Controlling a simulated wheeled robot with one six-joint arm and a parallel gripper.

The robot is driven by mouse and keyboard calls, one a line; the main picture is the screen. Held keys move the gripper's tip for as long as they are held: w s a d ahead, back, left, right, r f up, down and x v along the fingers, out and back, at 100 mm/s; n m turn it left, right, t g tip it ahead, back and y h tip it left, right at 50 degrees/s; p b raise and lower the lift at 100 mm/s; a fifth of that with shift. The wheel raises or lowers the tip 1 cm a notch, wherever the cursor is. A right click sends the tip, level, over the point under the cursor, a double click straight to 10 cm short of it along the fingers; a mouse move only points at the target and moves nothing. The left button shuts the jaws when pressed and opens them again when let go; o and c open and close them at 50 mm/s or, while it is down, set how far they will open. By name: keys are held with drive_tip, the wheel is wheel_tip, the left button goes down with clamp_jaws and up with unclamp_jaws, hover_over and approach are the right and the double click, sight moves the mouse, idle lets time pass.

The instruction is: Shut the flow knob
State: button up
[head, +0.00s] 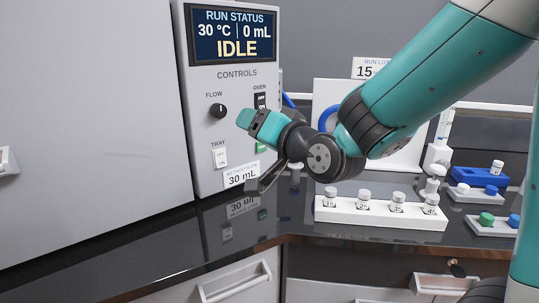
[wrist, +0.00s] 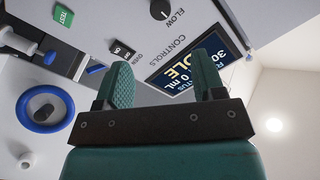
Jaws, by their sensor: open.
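The flow knob (head: 218,111) is a round black dial with a pale mark on the grey control panel, below the word FLOW. In the head view its mark points roughly upward. It also shows at the top edge of the wrist view (wrist: 160,9), partly cut off. My gripper (head: 250,120) is in front of the panel, just right of the knob and apart from it. In the wrist view my gripper (wrist: 165,76) has its two teal-padded fingers spread with nothing between them.
The display (head: 233,34) above reads 30 °C, 0 mL and IDLE. The oven switch (head: 260,101) is close by my gripper, and the tray switch (head: 221,158) is below the knob. A white rack (head: 380,215) with several capped vials stands on the dark counter.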

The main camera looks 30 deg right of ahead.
drive_tip(key=b+v, duration=0.3)
idle(0.7)
drive_tip(key=s+a+f+n+g+y+p, duration=0.2)
drive_tip(key=s+a+f+n+g+p, duration=0.35)
drive_tip(key=s+a+n+g, duration=0.3)
drive_tip(key=s+n+g+h+p, duration=0.1)
drive_tip(key=s+n+g, duration=0.3)
drive_tip(key=s+g, duration=0.5)
drive_tip(key=s+p, duration=0.1)
drive_tip(key=s, duration=0.3)
drive_tip(key=shift+d+h+p, duration=0.2)
drive_tip(key=shift+h+p, duration=0.1)
drive_tip(key=shift+p, duration=0.05)
